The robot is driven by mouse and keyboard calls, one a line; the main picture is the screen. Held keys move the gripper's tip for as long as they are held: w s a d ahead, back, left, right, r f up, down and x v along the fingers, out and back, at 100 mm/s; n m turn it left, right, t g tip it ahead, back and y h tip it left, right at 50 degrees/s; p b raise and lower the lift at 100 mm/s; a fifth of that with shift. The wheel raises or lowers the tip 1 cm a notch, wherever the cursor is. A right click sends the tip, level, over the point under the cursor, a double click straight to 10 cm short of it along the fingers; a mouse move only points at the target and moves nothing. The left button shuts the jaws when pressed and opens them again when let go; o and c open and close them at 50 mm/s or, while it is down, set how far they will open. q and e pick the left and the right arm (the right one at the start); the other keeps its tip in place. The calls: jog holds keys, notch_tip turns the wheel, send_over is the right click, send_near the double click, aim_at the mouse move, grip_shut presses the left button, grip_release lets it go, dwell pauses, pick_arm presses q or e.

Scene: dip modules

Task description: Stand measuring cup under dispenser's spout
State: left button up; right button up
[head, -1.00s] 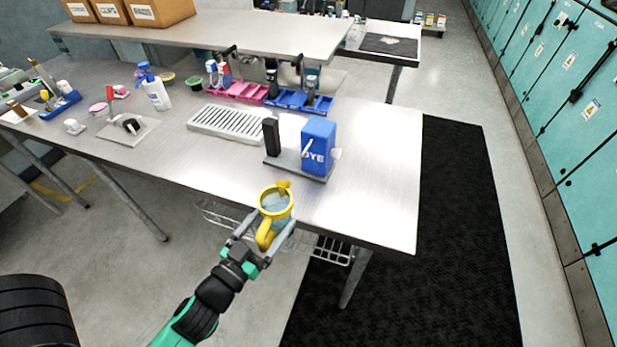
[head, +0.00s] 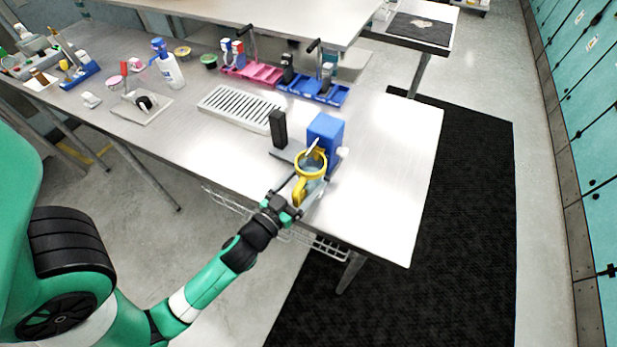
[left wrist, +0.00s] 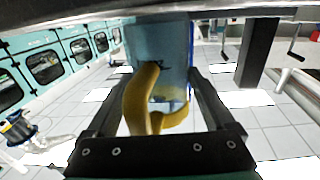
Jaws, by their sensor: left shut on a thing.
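The measuring cup (head: 311,170) has a yellow rim and handle and a clear body. In the left wrist view the yellow handle (left wrist: 140,98) is between the two fingers, with the cup's clear body beyond. My right gripper is not in view.
A black block (head: 278,128) stands left of the dispenser on its base. A slotted metal tray (head: 238,106) and blue bins (head: 313,90) lie behind. The table (head: 395,150) is clear to the right.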

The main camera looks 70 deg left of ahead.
pick_arm(q)
jog(key=shift+s+d, duration=0.1)
jog(key=shift+s, duration=0.1)
jog(key=shift+w+f, duration=0.15)
jog(key=o, duration=1)
jog(key=shift+w+a, duration=0.1)
jog(key=shift+a, duration=0.1)
jog(key=shift+o, duration=0.8)
jog(key=shift+d, duration=0.1)
